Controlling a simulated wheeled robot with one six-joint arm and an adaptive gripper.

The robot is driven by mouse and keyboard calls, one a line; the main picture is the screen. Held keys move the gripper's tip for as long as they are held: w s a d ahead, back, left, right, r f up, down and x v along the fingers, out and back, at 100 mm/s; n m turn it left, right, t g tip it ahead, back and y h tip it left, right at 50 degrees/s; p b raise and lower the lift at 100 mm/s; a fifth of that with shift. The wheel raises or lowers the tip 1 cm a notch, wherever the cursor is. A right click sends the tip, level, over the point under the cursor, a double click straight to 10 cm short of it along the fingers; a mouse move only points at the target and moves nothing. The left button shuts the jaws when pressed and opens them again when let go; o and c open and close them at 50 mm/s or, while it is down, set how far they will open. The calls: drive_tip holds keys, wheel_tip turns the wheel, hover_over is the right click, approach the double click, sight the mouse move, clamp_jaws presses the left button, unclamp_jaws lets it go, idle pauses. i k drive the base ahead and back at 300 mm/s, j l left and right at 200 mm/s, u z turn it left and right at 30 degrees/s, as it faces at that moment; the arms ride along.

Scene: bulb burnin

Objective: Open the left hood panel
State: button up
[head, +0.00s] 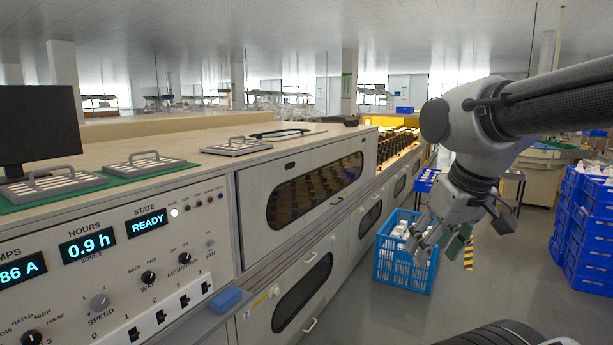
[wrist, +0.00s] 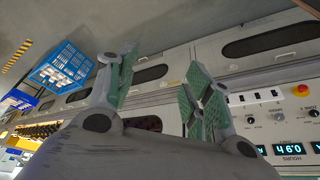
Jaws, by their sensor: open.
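The hood panel nearest the control panel (head: 246,222) is a beige front with a long dark window; it is shut, with a small handle (head: 337,201) low on it. Dark rows show through its window. My gripper (head: 440,240) hangs over the aisle to the right of the machine, apart from the panel and in front of a blue crate. It also shows in the wrist view (wrist: 163,88), with its green-padded fingers spread and nothing between them. The wrist view is turned, and the machine front lies beyond the fingers.
The blue crate (head: 390,268) with white items stands on the floor beside the machine. Lower doors (head: 302,290) with handles run under the hood. A blue block (head: 225,299) sits on the console ledge. Stacked blue bins (head: 585,215) stand at right. Open floor lies in the aisle.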

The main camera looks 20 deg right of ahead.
sight(255, 185)
drive_tip(key=z, duration=0.45)
drive_tip(key=i+l+z, duration=0.1)
drive_tip(key=i+z, duration=0.15)
drive_tip(key=i, duration=1.05)
drive_tip(key=i+j+z, duration=0.2)
drive_tip(key=i, duration=1.1)
